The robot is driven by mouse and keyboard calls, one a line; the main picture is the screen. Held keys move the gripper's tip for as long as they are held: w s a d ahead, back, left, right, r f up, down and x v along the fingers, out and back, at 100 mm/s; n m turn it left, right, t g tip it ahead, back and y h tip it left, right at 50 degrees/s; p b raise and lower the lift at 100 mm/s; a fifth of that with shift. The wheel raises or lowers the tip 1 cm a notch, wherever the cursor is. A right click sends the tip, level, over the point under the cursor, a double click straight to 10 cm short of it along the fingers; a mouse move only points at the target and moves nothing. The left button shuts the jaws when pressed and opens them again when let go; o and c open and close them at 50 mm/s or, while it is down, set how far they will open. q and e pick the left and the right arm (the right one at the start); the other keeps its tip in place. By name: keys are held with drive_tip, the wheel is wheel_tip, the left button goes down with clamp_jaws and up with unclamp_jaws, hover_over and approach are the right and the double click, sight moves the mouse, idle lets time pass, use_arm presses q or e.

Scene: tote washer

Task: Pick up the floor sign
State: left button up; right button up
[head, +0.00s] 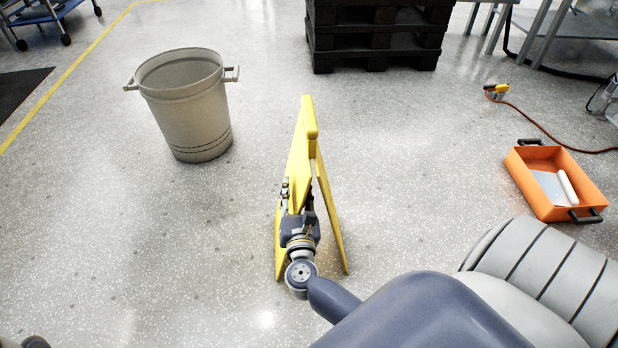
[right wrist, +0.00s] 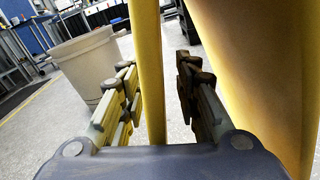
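The yellow floor sign (head: 297,165) stands upright on the floor in the middle of the head view, its two panels spread like an A. My right gripper (head: 296,200) is at the sign, low on its near side. In the right wrist view, the edge of one sign panel (right wrist: 148,60) runs between the two fingers of my right gripper (right wrist: 158,105). Gaps show on both sides of that panel, so the fingers are open around it. The other panel (right wrist: 265,70) is outside the fingers, on the right.
A grey bin (head: 185,110) with two handles stands left of the sign. Black stacked pallets (head: 375,38) are behind it. An orange tray (head: 548,203) and a red cord (head: 540,127) lie at the right. The floor around the sign is clear.

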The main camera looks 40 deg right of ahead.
clamp_jaws()
drive_tip(key=shift+r, duration=0.15)
idle(0.4)
